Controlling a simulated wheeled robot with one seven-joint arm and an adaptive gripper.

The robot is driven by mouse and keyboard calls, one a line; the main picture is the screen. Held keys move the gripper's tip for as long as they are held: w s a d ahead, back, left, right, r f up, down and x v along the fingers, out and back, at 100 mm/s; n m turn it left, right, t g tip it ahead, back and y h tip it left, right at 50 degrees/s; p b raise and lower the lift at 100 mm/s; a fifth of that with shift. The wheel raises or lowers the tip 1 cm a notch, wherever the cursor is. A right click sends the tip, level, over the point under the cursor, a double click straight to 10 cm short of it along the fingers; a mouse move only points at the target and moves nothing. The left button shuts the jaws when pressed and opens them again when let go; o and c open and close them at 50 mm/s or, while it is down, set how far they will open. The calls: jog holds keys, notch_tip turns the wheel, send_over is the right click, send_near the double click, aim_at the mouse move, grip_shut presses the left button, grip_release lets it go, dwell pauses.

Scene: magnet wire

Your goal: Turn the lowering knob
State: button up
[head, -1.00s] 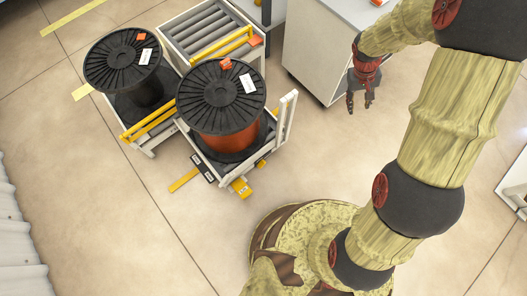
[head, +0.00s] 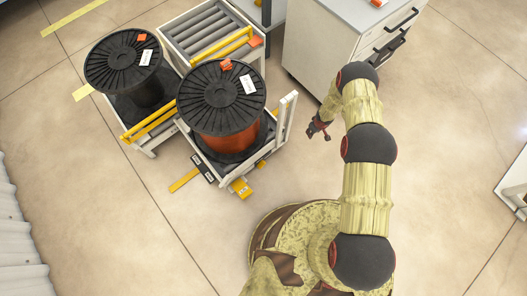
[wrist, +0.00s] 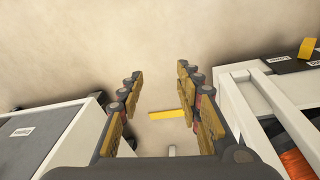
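I cannot pick out a lowering knob for certain in either view. The nearer cart (head: 283,122) has a white frame and holds a copper-wound spool (head: 232,143) with a black flange; its frame also shows at the right of the wrist view (wrist: 245,115). Two small black blocks (head: 203,168) with white labels sit at its front edge. My gripper (head: 318,131) is just right of this cart, apart from it.
A second cart with a dark spool (head: 123,60) stands at the left. A roller conveyor (head: 205,32) with a yellow bar is behind. A grey drawer cabinet (head: 325,45) stands at the back. Open floor (head: 440,150) lies to the right. A yellow strip (wrist: 168,114) marks the floor.

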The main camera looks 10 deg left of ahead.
jog(key=s+a+f+y, duration=0.2)
jog(key=s+a+f, duration=0.25)
jog(key=f, duration=0.45)
jog(key=g+y, duration=0.5)
jog(key=y, duration=0.2)
send_near(264, 165)
notch_tip(264, 165, down, 3)
jog(key=a, duration=0.2)
jog(key=shift+n, duration=0.3)
jog(key=shift+s+b+x, duration=0.15)
jog(key=shift+b+x, duration=0.25)
jog(key=shift+x, duration=1.5)
jog(key=shift+s+b+x, duration=0.15)
jog(key=shift+b+x, duration=0.25)
jog(key=shift+x, duration=1.55)
jog(key=shift+r, duration=0.1)
jog(key=shift+c, duration=1.4)
grip_shut()
